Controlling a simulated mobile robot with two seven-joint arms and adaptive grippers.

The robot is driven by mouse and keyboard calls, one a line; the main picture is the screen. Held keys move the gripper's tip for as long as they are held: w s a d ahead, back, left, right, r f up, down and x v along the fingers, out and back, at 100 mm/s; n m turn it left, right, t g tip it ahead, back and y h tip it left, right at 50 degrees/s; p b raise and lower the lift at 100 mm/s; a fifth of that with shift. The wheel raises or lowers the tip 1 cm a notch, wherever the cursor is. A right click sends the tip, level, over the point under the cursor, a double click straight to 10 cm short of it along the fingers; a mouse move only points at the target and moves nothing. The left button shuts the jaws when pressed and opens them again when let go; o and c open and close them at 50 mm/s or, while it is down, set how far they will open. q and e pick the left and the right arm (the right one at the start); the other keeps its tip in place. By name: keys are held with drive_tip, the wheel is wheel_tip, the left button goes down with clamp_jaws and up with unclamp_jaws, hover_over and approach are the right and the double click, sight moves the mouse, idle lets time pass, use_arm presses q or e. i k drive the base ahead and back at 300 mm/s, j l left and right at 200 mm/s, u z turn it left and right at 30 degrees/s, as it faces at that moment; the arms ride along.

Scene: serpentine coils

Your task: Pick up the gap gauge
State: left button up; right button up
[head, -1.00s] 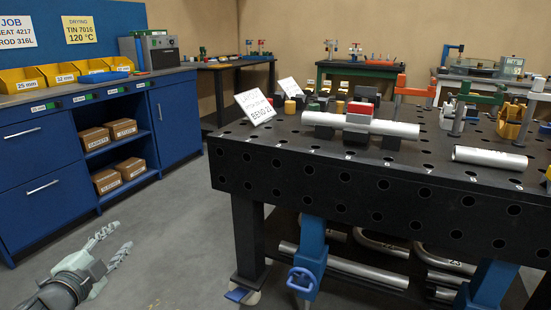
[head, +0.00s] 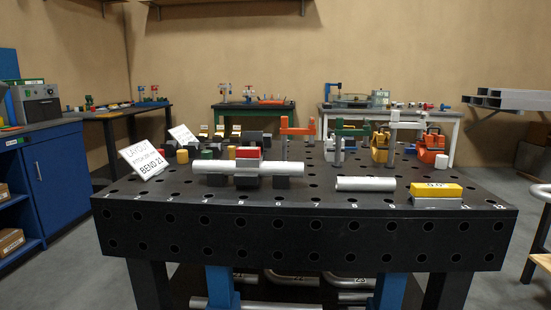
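A yellow block (head: 436,189) with a dark marking on its face sits on a grey metal piece (head: 437,203) at the front right of the black perforated table (head: 300,222). It may be the gap gauge; the frames do not name it. A long silver tube (head: 248,168) lies on dark blocks at the front left of centre, with a red block (head: 248,153) by its middle. A short silver tube (head: 366,184) lies between the long tube and the yellow block. Neither of my grippers shows in the head view now.
Orange (head: 297,130), green (head: 338,135) and grey clamps stand along the table's back. Tilted white signs (head: 143,158) stand at the left end. Orange toolboxes (head: 432,148) are at the back right. Bent tubes lie under the table. Table space around the short tube is bare.

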sight(246, 157)
drive_tip(key=i+z, duration=0.2)
drive_tip(key=z, duration=0.25)
drive_tip(key=i+j+z, duration=0.15)
drive_tip(key=z, duration=0.3)
drive_tip(key=i+j+z, duration=0.15)
drive_tip(key=z, duration=0.3)
drive_tip(key=i+j, duration=0.15)
drive_tip(key=j, duration=0.15)
drive_tip(key=i+j+z, duration=0.15)
drive_tip(key=j, duration=0.15)
drive_tip(key=i+j, duration=0.1)
drive_tip(key=j, duration=0.25)
drive_tip(key=i+j+z, duration=0.1)
drive_tip(key=j, duration=0.2)
